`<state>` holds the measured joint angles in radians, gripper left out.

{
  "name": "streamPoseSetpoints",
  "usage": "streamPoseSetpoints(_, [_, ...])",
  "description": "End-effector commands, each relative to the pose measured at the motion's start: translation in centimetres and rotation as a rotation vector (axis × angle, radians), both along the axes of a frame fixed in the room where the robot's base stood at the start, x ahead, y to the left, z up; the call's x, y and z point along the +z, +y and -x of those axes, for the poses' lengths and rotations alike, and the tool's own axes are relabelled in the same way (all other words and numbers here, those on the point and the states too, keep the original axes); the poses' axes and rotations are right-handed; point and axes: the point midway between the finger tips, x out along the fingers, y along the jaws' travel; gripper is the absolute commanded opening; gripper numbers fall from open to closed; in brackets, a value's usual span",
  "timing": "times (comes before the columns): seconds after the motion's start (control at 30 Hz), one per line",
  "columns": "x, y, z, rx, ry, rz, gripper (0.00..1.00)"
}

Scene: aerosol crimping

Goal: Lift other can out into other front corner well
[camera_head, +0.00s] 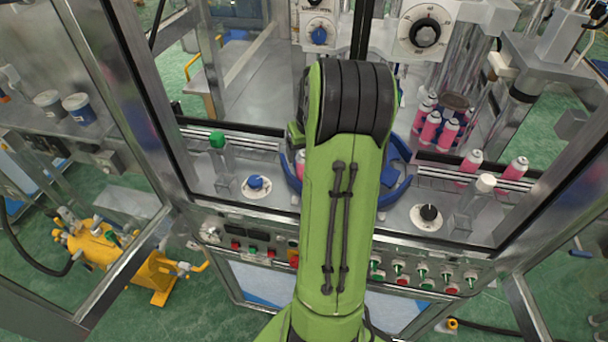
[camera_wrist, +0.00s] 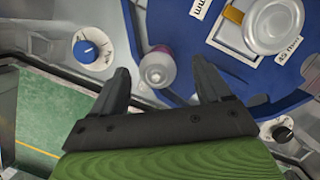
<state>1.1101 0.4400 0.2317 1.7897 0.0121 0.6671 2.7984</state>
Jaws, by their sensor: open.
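A pink can (camera_wrist: 158,78) with a pale rounded top shows in the wrist view at the edge of a blue plate (camera_wrist: 205,70). My gripper (camera_wrist: 160,66) is open, with one dark finger on each side of the can in the picture. I cannot tell whether the fingers reach down to its height, and I see no clear contact. In the head view a small pink part of a can (camera_head: 300,160) shows left of my arm, by the blue plate (camera_head: 397,180). My arm hides most of the plate, my gripper and any corner well there.
A clear round part (camera_wrist: 272,27) stands near labels on the plate. A blue-topped dial (camera_wrist: 90,50) and a black knob (camera_wrist: 281,133) flank the plate. Several pink cans (camera_head: 447,132) stand at right in the head view. Metal frame posts (camera_head: 140,110) bound the machine.

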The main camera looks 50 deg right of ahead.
Motion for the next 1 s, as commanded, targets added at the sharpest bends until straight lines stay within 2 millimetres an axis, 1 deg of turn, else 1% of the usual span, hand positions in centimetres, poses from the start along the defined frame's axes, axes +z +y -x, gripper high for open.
streamPoseSetpoints(0.07, [-0.8, 0.0, -0.2, 0.001, 0.0, 0.0, 0.77])
streamPoseSetpoints(0.3, [-5.0, -0.2, -1.0, 0.003, 0.001, -0.002, 0.77])
streamPoseSetpoints(0.4, [-5.6, -0.4, -1.2, 0.004, 0.0, 0.001, 0.77])
streamPoseSetpoints(0.57, [-5.5, -0.4, -1.2, 0.003, -0.001, 0.002, 0.77])
streamPoseSetpoints(0.6, [-5.5, -0.4, -1.2, 0.003, -0.001, 0.002, 0.74])
streamPoseSetpoints(0.67, [-5.5, -0.4, -1.2, 0.003, -0.001, 0.002, 0.65])
streamPoseSetpoints(0.93, [-5.5, -0.4, -1.2, 0.003, 0.0, 0.001, 0.23])
streamPoseSetpoints(0.97, [-5.5, -0.4, -1.2, 0.003, -0.001, 0.002, 0.2])
streamPoseSetpoints(1.0, [-5.5, -0.4, -1.2, 0.003, -0.001, 0.002, 0.2])
